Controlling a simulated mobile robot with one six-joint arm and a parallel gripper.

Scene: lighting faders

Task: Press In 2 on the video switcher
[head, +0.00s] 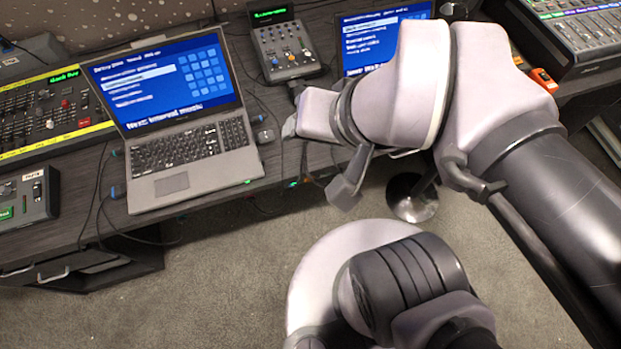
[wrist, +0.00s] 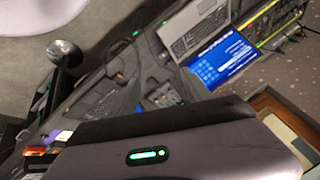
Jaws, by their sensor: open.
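I cannot tell for sure which device is the video switcher, and no In 2 label is readable. A small dark control box (head: 25,197) with a green-lit button and a lever is cut off at the left edge of the head view. Another dark unit (head: 285,50), with a green display, knobs and small buttons, stands at the back centre. My gripper (head: 316,158) is open and empty in front of the desk's edge, right of the laptop and apart from both devices.
An open laptop (head: 190,140) stands on the dark desk, also in the wrist view (wrist: 198,30). A yellow-edged console (head: 50,112) is behind it at left. A second blue screen (head: 375,38) and a fader console (head: 580,30) are at right. Cables hang over the desk front. Carpet is open below.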

